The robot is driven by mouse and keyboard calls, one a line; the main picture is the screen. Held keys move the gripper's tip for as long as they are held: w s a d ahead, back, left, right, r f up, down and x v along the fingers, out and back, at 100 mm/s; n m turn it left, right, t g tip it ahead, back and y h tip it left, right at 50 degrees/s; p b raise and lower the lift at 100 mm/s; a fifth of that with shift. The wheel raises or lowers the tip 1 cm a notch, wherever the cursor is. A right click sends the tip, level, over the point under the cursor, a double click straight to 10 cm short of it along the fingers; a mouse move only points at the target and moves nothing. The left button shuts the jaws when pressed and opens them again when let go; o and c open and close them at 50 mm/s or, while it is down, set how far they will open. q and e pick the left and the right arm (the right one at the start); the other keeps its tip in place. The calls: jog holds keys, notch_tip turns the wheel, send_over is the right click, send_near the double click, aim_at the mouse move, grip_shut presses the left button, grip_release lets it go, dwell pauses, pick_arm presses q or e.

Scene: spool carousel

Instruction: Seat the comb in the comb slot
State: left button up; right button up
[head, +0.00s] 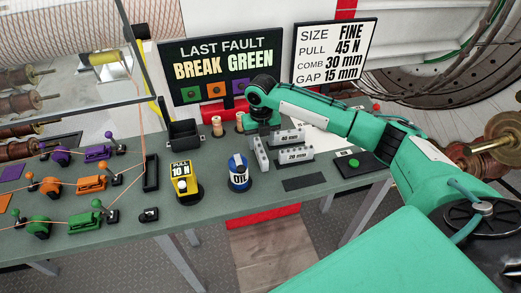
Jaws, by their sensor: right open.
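Several grey block-shaped combs stand at the middle right of the table in the head view. One comb (291,137) is marked 40 mm and another (296,155) is marked 20 mm. A third grey comb (260,155) stands at their left end, turned across them, and its label is not readable. My right gripper (263,133) points down just above and behind this third comb, open. Its fingertips are partly hidden, so contact cannot be told. A long black holder (151,173), perhaps the comb slot, stands left of centre by the orange thread. My left gripper is out of view.
A yellow block (184,182) reading PULL 10 N and a blue-white device (238,174) stand between the combs and black holder. A black bin (184,134) is behind. A sign (335,52) reads COMB 30 mm. A dark mat (305,182) lies bare; a green button (354,163) is right.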

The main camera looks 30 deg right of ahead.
aim_at(260, 146)
notch_tip(260, 146, down, 2)
jog(key=shift+f+p, duration=0.1)
jog(key=shift+p, duration=0.35)
jog(key=shift+w+f, duration=0.1)
jog(key=shift+f, duration=0.35)
grip_shut()
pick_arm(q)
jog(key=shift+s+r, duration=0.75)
